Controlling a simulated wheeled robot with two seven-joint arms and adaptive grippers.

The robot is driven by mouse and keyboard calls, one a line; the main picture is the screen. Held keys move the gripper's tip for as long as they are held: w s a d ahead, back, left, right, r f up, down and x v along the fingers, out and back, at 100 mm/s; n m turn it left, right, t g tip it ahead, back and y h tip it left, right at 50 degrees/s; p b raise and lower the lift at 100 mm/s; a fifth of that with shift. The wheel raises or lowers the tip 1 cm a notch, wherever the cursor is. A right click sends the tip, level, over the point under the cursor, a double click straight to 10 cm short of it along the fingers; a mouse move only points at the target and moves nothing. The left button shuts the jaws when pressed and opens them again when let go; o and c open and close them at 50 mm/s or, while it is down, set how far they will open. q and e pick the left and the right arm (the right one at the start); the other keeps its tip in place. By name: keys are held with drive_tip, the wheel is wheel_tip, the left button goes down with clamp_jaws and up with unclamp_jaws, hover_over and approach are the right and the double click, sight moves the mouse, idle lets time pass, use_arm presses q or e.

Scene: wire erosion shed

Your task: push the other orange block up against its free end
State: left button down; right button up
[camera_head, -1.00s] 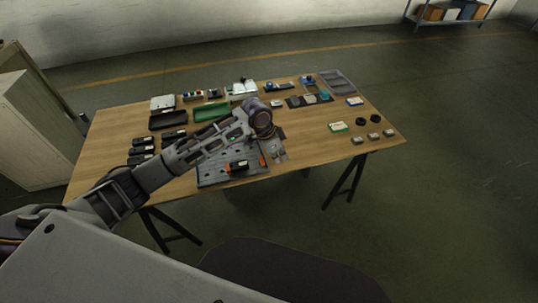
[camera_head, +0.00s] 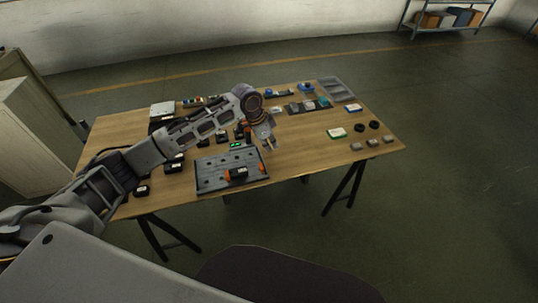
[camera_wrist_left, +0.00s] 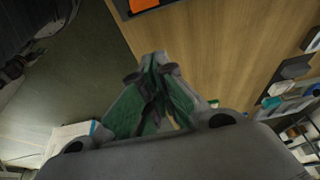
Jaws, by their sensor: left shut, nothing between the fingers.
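A grey plate with holes (camera_head: 210,182) lies at the table's near edge. On it sits a black module (camera_head: 238,173) with an orange block (camera_head: 228,176) at its left end, seemingly touching. The other orange block (camera_head: 262,161) stands near the plate's right edge, apart from the module's right end. My left gripper (camera_head: 268,148) is shut and empty, above the table just beyond and right of that block. The left wrist view shows its closed fingers (camera_wrist_left: 155,95) and, at the top edge, an orange piece (camera_wrist_left: 143,4) on a dark surface. My right gripper is not in view.
Small dark modules (camera_head: 174,165) lie left of the plate, partly behind my arm. A white-green box (camera_head: 337,133), black rings (camera_head: 374,125) and small grey blocks (camera_head: 373,142) lie at the right. The wooden table (camera_head: 305,155) is clear right of the plate.

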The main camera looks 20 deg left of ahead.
sight(261, 167)
use_arm(q)
drive_tip(key=x, duration=0.8)
drive_tip(key=shift+w+d+f, duration=0.1)
drive_tip(key=shift+d+f, duration=0.1)
drive_tip(key=shift+f, duration=0.7)
drive_tip(key=shift+s+a, duration=0.3)
drive_tip(key=shift+a, duration=0.15)
drive_tip(key=shift+s+a, duration=0.35)
drive_tip(key=shift+a, duration=0.2)
drive_tip(key=shift+s+a+p, duration=0.3)
drive_tip(key=shift+a+p, duration=0.05)
drive_tip(key=shift+a, duration=0.05)
drive_tip(key=shift+s+a, duration=0.15)
drive_tip(key=shift+a, duration=0.05)
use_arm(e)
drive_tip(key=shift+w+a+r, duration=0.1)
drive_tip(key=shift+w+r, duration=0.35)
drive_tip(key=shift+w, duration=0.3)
